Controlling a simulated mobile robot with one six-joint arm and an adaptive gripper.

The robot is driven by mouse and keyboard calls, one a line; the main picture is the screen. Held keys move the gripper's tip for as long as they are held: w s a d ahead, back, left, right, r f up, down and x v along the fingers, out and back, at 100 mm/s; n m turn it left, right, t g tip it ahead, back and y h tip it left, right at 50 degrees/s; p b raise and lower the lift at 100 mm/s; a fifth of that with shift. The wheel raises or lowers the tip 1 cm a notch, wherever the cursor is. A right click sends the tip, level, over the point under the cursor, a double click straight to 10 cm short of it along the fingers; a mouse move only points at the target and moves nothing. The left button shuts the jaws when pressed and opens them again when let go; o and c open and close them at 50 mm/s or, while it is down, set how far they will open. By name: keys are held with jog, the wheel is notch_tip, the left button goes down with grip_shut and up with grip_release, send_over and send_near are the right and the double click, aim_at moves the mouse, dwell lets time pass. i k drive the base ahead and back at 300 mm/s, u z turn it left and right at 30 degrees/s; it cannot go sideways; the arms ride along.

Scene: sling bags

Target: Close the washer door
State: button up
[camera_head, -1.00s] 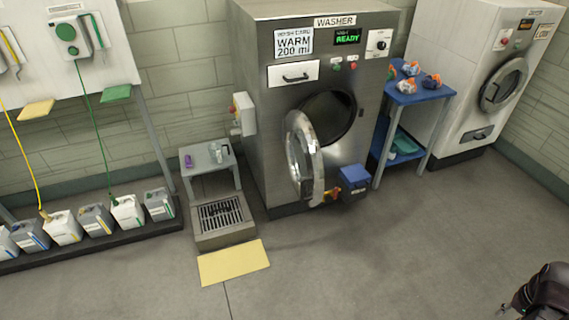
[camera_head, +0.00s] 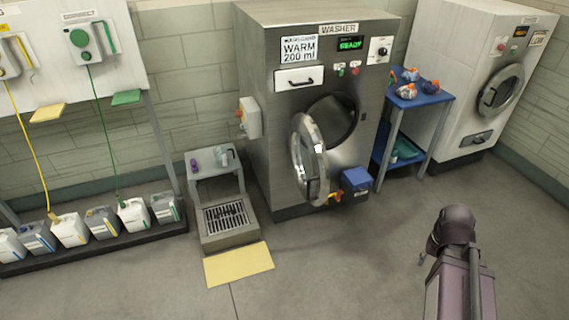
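The washer (camera_head: 270,125) is a grey steel front-loader against the back wall, with a green READY display. Its round door (camera_head: 310,160) stands open, swung out toward me on the left side of the opening, seen nearly edge-on. The dark drum opening (camera_head: 338,118) shows behind and to the right of the door. A dark part of my own arm rises at the lower right, well in front of the washer and apart from the door. I see no gripper fingers in this view.
A blue box (camera_head: 355,180) sits low on the washer front, right of the door. A blue table (camera_head: 425,98) stands to the right, and a grey stand (camera_head: 215,170) and floor drain (camera_head: 229,217) to the left. The floor in front is mostly clear.

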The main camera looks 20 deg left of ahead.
aim_at(317, 194)
jog(key=u, duration=0.95)
jog(key=i, duration=1)
jog(key=z, duration=0.5)
jog(key=k, duration=0.65)
